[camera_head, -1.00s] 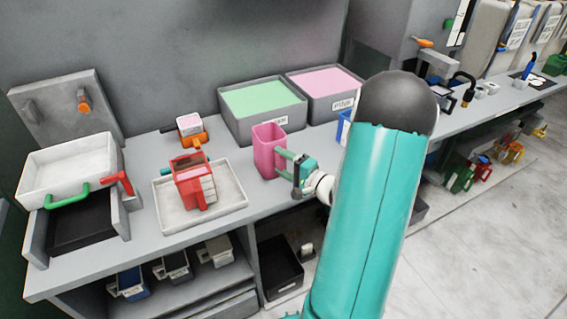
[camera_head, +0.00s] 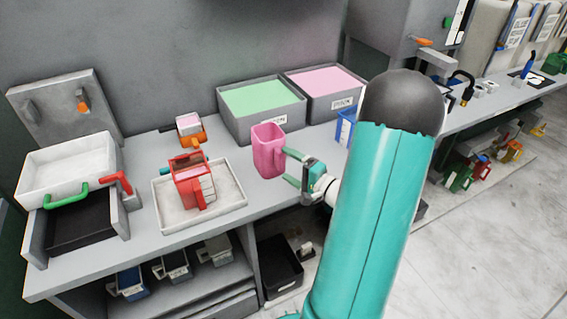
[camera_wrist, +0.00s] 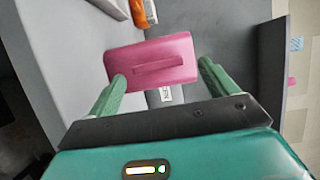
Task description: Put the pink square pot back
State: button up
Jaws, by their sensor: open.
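The pink square pot (camera_head: 268,152) stands on the grey bench, in front of the green-filled bin, with its open top upward. My gripper (camera_head: 289,168) is open to the right of the pot, its two green fingers pointing at the pot's near side. In the wrist view the pot (camera_wrist: 150,54) lies ahead between the fingers of my gripper (camera_wrist: 162,78), with a bar-like handle facing me. Gaps show beside the fingers; whether a fingertip touches the pot I cannot tell.
Grey bins with green (camera_head: 262,98) and pink (camera_head: 325,83) contents stand behind the pot. A white tray (camera_head: 232,208) with a red pot (camera_head: 190,182) is to the left. A blue object (camera_head: 345,128) sits near my arm. Darker pots stand on the shelf below.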

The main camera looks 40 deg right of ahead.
jog(key=s+d, duration=0.1)
jog(key=s, duration=0.8)
jog(key=w+a+r+n+g+y, duration=0.1)
jog(key=a+r+n+g+y, duration=0.2)
jog(key=a, duration=0.5)
jog(key=w+a+r+n+g+y, duration=0.15)
jog(key=a+n+g, duration=0.3)
jog(key=a, duration=0.45)
jog(key=a+r+n+g+y, duration=0.25)
jog(key=a+g, duration=0.25)
jog(key=a, duration=0.3)
jog(key=s+a+r+n+h, duration=0.6)
jog(key=a+r+h, duration=0.1)
jog(key=r+h, duration=0.1)
jog(key=shift+n+h, duration=0.3)
jog(key=shift+h, duration=0.3)
jog(key=shift+a, duration=0.1)
